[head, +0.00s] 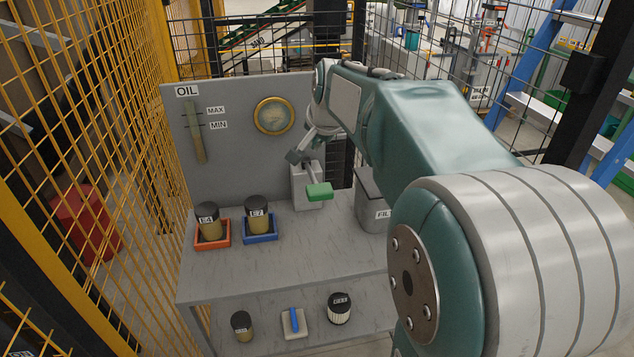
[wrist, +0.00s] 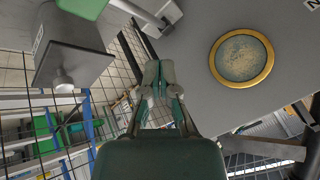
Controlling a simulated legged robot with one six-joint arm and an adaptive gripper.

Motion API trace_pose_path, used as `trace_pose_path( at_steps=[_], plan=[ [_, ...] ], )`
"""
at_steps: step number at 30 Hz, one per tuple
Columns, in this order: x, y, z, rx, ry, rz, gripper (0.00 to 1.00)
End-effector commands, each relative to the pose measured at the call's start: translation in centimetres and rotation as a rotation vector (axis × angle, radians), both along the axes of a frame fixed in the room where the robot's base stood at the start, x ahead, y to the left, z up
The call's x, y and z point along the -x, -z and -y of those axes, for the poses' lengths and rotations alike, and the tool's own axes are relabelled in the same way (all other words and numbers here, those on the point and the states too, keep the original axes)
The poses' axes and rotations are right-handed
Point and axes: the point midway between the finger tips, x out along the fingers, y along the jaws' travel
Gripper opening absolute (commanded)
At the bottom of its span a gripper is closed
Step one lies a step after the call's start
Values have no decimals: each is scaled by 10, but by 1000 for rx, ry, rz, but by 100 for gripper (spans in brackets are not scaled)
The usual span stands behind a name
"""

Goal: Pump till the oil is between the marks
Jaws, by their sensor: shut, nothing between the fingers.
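The oil gauge (head: 195,135) is a narrow upright tube on the grey panel, with MAX and MIN lines near its upper half. Its lower part looks ochre; the exact oil level is too small to tell. The grey pump (head: 304,188) stands on the bench with a lever ending in a green handle (head: 319,191). The handle also shows at the top left of the wrist view (wrist: 85,7). My gripper (head: 296,157) is just above and left of the pump in the head view, apart from the green handle. Its fingers (wrist: 158,72) are together and empty.
A round brass-rimmed glass (head: 273,115) is on the panel. Jars E4 (head: 209,222) and E7 (head: 257,214) stand in red and blue trays. A grey bin (head: 371,205) is right of the pump. The lower shelf holds small items. Yellow mesh fencing (head: 90,130) closes the left.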

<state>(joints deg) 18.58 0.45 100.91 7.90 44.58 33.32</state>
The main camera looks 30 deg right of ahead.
Motion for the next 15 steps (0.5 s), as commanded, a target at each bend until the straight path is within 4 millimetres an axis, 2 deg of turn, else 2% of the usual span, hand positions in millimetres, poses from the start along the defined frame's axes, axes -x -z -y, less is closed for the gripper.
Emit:
trace_pose_path(
  at_steps=[9, 15],
  plan=[
    [8, 40, -2, 0, -1, -3, 0],
    [11, 55, -3, 0, 0, 0, 0]
  ],
)
